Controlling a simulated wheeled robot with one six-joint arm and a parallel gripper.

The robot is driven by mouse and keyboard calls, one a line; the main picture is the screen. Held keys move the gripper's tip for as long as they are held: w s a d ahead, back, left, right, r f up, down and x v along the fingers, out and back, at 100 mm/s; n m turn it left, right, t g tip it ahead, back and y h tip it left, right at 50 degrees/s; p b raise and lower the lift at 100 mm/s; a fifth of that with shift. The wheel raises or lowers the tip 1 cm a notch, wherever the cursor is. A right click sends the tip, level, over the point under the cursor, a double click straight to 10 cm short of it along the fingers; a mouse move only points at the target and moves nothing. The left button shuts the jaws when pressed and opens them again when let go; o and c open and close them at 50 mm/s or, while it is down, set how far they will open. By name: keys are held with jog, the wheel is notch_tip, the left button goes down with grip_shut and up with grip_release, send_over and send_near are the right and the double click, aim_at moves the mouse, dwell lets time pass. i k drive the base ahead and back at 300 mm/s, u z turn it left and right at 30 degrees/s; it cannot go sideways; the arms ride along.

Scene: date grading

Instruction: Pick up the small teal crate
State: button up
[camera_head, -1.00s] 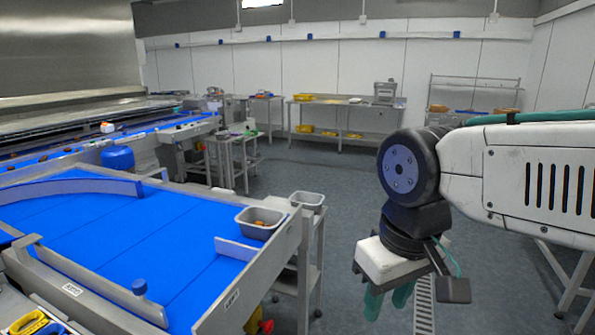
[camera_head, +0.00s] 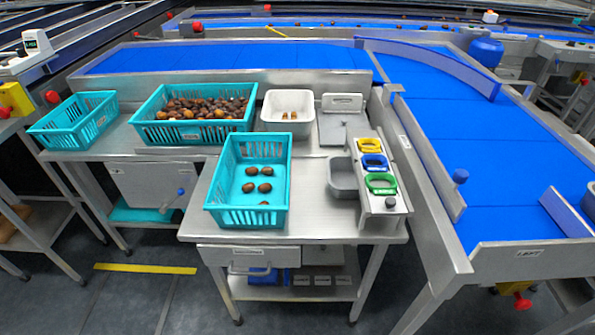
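Three slatted teal crates stand on steel tables. The left teal crate (camera_head: 97,127) looks empty and is the smallest in the picture, at the left end of the back table. A wide teal crate (camera_head: 172,134) beside it is filled with many brown dates (camera_head: 205,106). A third teal crate (camera_head: 247,216) stands nearest me on the front table, with several dates (camera_head: 265,187) on its floor. The left and front crates look close in size, so I cannot be sure which is the small one. My gripper is out of view.
Right of the front crate are a grey tub (camera_head: 342,177) and a rack (camera_head: 377,207) with yellow, blue and green handled items. Behind are a white bin (camera_head: 287,108) and a scale (camera_head: 341,128). Blue conveyors (camera_head: 480,130) run behind and right.

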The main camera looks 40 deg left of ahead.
aim_at(239, 209)
jog(key=u, duration=1.85)
jog(key=k, duration=0.55)
jog(key=u, duration=0.5)
jog(key=i, duration=1.05)
jog(key=z, duration=0.8)
jog(key=i, duration=0.5)
jog(key=z, duration=0.6)
